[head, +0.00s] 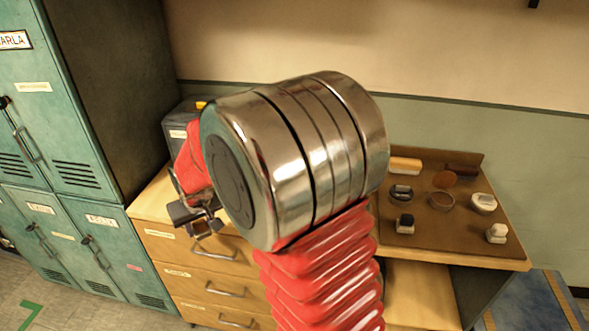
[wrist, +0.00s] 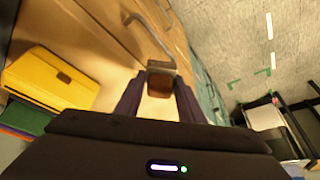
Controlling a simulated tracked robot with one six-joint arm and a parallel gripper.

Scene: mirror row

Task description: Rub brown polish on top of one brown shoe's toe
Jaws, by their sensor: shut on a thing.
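My gripper (head: 203,218) is at the left of my arm in the head view, in front of the wooden drawer cabinet. In the wrist view its two dark fingers (wrist: 160,95) are shut on a small block (wrist: 159,84) with a brown end and a pale body, perhaps a polish applicator. Several tins and small blocks are on a brown board at the right in the head view. A round brown disc (head: 445,179) lies there beside an open round tin (head: 441,201); its contents are hard to make out. No brown shoe shows in either view.
The board (head: 455,230) also bears a dark-topped block (head: 405,223), a pale block (head: 496,233), a white tin (head: 483,203) and a pale brush (head: 405,164). Teal lockers (head: 75,130) stand left. A yellow case (wrist: 50,78) is at left in the wrist view. My arm hides the cabinet's middle.

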